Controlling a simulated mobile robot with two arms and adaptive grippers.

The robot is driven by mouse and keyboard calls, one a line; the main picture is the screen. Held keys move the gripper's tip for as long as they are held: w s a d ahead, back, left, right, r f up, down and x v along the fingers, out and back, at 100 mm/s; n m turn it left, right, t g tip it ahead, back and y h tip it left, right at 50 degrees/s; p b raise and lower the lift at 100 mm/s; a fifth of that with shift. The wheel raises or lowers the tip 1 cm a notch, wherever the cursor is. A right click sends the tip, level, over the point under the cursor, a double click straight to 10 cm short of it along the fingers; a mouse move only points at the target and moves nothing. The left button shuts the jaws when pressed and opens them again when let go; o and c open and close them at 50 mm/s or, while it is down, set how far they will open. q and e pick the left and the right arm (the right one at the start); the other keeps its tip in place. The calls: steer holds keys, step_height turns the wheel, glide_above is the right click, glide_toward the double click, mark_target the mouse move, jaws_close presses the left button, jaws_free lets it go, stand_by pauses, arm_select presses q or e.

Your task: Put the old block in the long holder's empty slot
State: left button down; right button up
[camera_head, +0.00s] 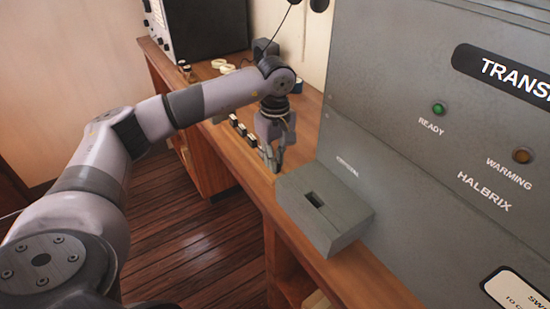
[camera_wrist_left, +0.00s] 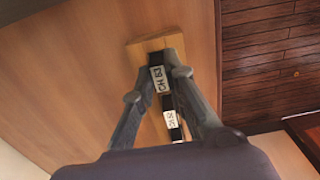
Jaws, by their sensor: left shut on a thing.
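My left gripper (camera_head: 273,158) points down over the wooden counter, at the near end of the row of small black blocks (camera_head: 242,130). It is shut on a dark block with a white label (camera_wrist_left: 157,78) reading roughly "CH 53". In the wrist view this block is between the fingertips, over or in the light wooden long holder (camera_wrist_left: 136,50); I cannot tell how deep it sits. Another labelled block (camera_wrist_left: 172,120) shows farther down the row, partly behind the fingers. The empty slot is not clearly visible. My right gripper is not in view.
A grey box with a dark open slot in its top (camera_head: 325,215) stands on the counter just right of the gripper. The large grey transmitter cabinet (camera_head: 450,150) rises behind it. Pale rings (camera_head: 222,66) and a dark device (camera_head: 205,28) are at the counter's far end.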

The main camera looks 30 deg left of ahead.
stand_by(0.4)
arm_select(q)
steer(key=c, duration=1.5)
jaws_free()
steer(key=shift+c, duration=0.2)
step_height(320, 180, up, 12)
steer(key=shift+f, duration=0.1)
